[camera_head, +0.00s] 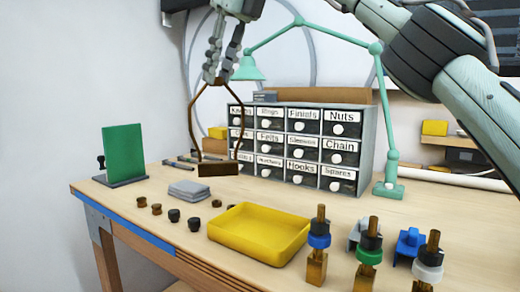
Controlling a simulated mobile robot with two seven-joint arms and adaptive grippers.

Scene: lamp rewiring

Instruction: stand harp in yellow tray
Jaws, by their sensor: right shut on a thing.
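The harp (218,169) is a thin brown wire loop with a flat dark brown block at its lower end. It hangs upright in the air in front of the drawer cabinet. My right gripper (218,76) points down from the top and is shut on the top of the harp. The yellow tray (258,253) lies on the bench, below and to the right of the harp. It is shallow, and its visible inside is empty. My left gripper is not in view.
The labelled drawer cabinet (350,118) and a green desk lamp (389,110) stand behind. Several small dark knobs (173,215) and a grey stack (189,190) lie left of the tray. Sockets with coloured rings (319,241) stand at right. A green panel (124,154) stands at left.

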